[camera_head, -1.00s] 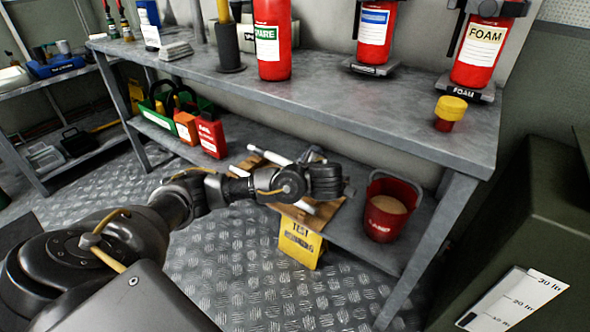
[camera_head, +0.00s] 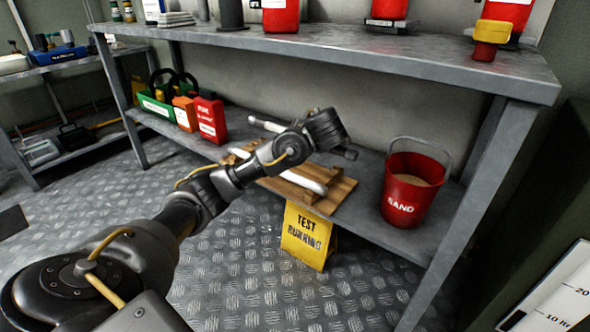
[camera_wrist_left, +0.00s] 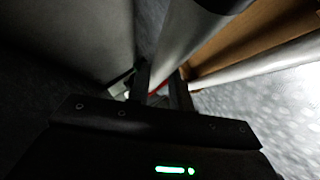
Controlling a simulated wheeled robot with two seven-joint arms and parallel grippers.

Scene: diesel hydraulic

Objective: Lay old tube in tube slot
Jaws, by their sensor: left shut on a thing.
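My left gripper (camera_head: 318,148) is over the lower shelf, its fingers mostly hidden behind my wrist. It is shut on a white tube (camera_head: 266,125), which sticks out on both sides of the hand and seems to have a dark right end. In the left wrist view the held tube (camera_wrist_left: 188,40) runs up from between the fingers (camera_wrist_left: 160,88). A second white tube (camera_head: 308,181) lies on a wooden rack (camera_head: 333,194) below the hand; it also shows in the wrist view (camera_wrist_left: 265,64). I cannot tell which tube is old. The slot is not clearly visible. My right gripper is out of view.
A red sand bucket (camera_head: 411,190) stands right of the rack. Red (camera_head: 209,119) and orange cans stand to the left on the lower shelf. The upper shelf (camera_head: 350,65) overhangs the work area.

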